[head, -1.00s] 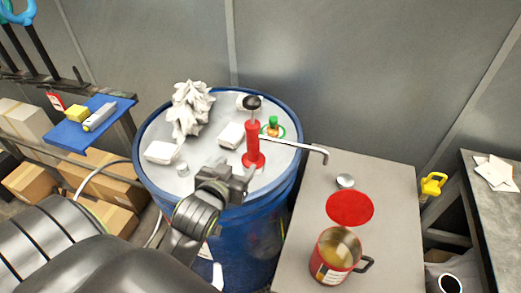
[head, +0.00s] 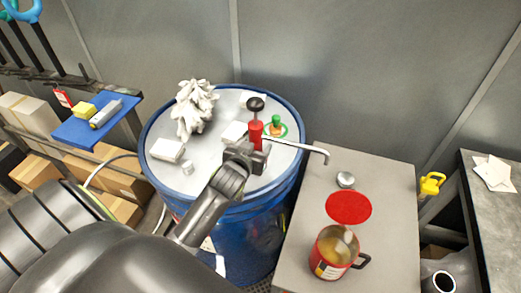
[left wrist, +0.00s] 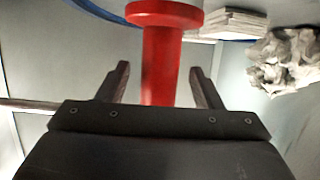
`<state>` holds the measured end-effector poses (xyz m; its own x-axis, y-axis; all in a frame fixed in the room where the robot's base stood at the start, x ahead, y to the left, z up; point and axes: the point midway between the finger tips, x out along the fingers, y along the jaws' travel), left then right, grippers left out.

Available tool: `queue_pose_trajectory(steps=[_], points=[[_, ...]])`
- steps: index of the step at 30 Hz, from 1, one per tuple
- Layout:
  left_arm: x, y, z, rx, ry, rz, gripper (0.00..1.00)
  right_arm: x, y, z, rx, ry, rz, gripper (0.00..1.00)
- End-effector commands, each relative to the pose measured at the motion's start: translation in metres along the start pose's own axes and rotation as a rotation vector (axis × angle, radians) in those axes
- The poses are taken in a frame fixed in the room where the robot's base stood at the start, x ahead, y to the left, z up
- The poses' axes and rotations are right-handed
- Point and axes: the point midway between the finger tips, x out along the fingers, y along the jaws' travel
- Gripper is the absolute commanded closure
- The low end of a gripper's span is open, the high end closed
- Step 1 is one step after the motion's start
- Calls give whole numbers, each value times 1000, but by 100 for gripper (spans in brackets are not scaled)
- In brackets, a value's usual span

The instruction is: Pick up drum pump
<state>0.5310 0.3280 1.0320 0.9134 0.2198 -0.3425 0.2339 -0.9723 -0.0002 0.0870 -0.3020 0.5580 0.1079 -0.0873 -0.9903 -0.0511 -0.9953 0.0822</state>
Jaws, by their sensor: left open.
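The drum pump (head: 256,133) stands upright on the blue drum's grey lid, with a red body, a black knob on top and a grey spout reaching right. My left gripper (head: 258,158) is in front of it at the lower body, which it partly hides. In the left wrist view the red pump body (left wrist: 162,60) lies between the two dark fingers of my left gripper (left wrist: 158,85). The fingers are open, with gaps on both sides of the red body. My right gripper is not in view.
A grey table (head: 385,200) at right holds a red can (head: 333,255) and a red disc (head: 348,207).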

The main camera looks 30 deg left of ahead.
Motion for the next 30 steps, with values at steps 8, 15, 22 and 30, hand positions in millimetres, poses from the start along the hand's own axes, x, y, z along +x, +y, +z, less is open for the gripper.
queue_pose_trajectory(steps=[8, 15, 22, 30], points=[[25, 1, -2, 0, -1, 1, 40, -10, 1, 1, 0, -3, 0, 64], [28, 1, -2, 0, 1, 1, 40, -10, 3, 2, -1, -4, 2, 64], [28, 1, -1, 0, 0, 1, 62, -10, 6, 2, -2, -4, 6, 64], [27, 1, -1, 0, 0, 1, 98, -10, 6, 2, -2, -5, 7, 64]])
